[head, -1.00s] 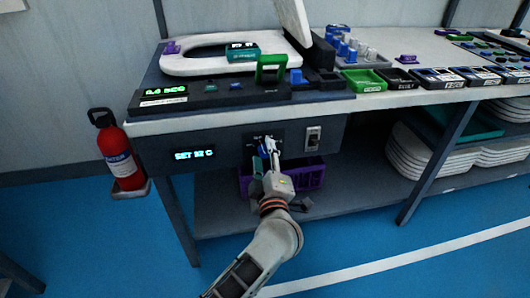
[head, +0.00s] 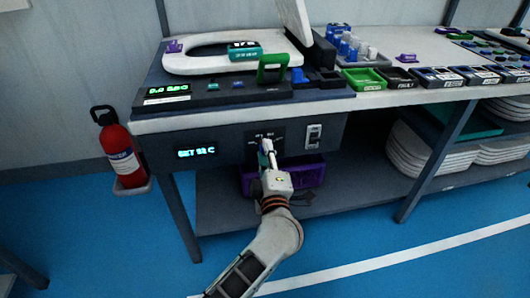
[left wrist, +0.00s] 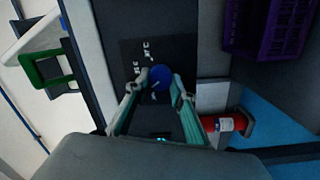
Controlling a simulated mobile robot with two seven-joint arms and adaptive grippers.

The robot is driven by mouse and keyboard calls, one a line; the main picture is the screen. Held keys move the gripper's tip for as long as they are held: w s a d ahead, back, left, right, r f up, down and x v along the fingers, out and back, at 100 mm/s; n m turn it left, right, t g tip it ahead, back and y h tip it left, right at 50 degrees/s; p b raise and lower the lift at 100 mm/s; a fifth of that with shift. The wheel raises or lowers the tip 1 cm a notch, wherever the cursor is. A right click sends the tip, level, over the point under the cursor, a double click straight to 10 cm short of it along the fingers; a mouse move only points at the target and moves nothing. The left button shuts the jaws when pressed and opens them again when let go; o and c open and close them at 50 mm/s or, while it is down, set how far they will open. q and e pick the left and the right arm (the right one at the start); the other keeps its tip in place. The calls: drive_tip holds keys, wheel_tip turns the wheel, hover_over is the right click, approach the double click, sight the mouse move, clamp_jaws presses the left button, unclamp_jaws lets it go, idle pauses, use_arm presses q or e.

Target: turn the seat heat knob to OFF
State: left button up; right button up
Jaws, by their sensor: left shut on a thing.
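The seat heat knob is a round blue knob (left wrist: 160,79) on a dark plate (left wrist: 141,51) with white markings, seen in the left wrist view. My left gripper (left wrist: 160,88) is shut on the knob, one finger on each side of it. In the head view my left gripper (head: 267,150) reaches the dark front panel under the bench top and hides most of the knob. The lit display (head: 196,152) left of it appears to read "SET 32 C", its middle digits blurred. My right gripper is not in view.
A rocker switch (head: 313,137) sits right of the knob plate. A purple crate (head: 310,172) stands on the shelf below. A white toilet seat (head: 190,61) is on the bench above. A red extinguisher (head: 119,152) stands at the left.

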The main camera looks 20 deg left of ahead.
use_arm(q)
drive_tip(key=shift+f+n+y, duration=0.15)
drive_tip(key=shift+n+y, duration=0.15)
drive_tip(key=shift+n, duration=3)
drive_tip(key=shift+d, duration=0.1)
drive_tip(key=o, duration=1.1)
